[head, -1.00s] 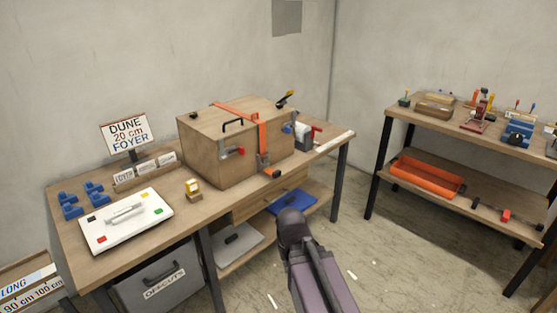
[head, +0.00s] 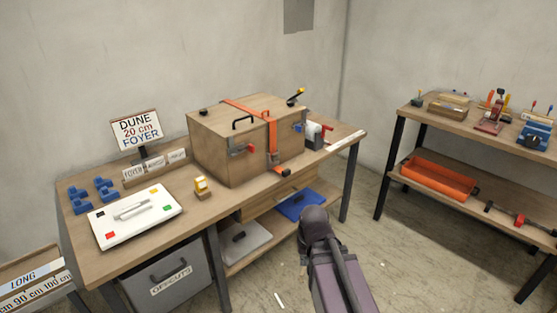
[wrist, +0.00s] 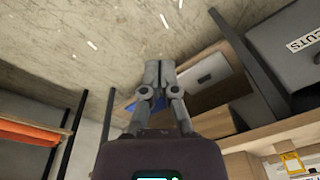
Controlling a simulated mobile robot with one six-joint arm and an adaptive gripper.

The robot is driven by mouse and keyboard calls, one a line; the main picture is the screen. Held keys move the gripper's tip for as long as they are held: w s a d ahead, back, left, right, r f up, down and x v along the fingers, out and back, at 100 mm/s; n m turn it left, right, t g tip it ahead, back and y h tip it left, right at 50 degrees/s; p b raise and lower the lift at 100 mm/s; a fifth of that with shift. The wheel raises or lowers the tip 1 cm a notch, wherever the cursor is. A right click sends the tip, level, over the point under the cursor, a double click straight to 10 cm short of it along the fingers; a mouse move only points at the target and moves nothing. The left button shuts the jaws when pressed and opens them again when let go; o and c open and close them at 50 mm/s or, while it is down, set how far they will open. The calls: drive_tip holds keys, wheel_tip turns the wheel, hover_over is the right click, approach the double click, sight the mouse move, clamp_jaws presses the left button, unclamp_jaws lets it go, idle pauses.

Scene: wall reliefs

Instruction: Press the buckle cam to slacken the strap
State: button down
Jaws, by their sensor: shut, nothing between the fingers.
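A wooden box (head: 225,150) stands on the workbench in the head view. An orange strap (head: 272,138) runs over its lid and down its front. A metal buckle (head: 274,160) sits low on the strap at the box front, with a dark-ended orange piece at its foot; the cam's exact position is too small to tell. My gripper (wrist: 159,68) is shut and empty in the wrist view, fingers together over the floor and the bench's lower shelf. It is apart from the buckle, which is not visible in the wrist view. My arm shows in front of the bench in the head view.
On the workbench (head: 100,255) are a white board (head: 137,216), blue blocks (head: 105,188), a yellow item (head: 201,185) and a sign (head: 136,132). A second bench stands right; the floor between is mostly clear.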

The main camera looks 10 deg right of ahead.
drive_tip(key=w+a+m+t+y+b, duration=0.3)
drive_tip(key=w+a+m+t, duration=0.15)
drive_tip(key=w, duration=0.75)
drive_tip(key=m+t+b, duration=0.6)
drive_tip(key=m+t, duration=0.4)
drive_tip(key=m, duration=0.1)
approach(276, 157)
drive_tip(key=s+a+f, duration=0.3)
drive_tip(key=s+f, duration=0.2)
drive_tip(key=s, duration=0.2)
drive_tip(key=w+d+r+m+t+h+b, duration=0.2)
drive_tip(key=w+d+m+h, duration=0.4)
drive_tip(key=m, duration=0.6)
drive_tip(key=shift+w+d+r+t+h+b, duration=0.25)
drive_tip(key=shift+w+d+t+h+b, duration=0.25)
drive_tip(key=shift+d, duration=0.55)
drive_tip(key=shift+w+a, duration=0.85)
drive_tip(key=shift+w, duration=0.3)
drive_tip(key=shift+w+a, duration=0.9)
drive_tip(key=shift+w, duration=0.3)
drive_tip(key=shift+w+a, duration=0.85)
drive_tip(key=shift+w, duration=0.3)
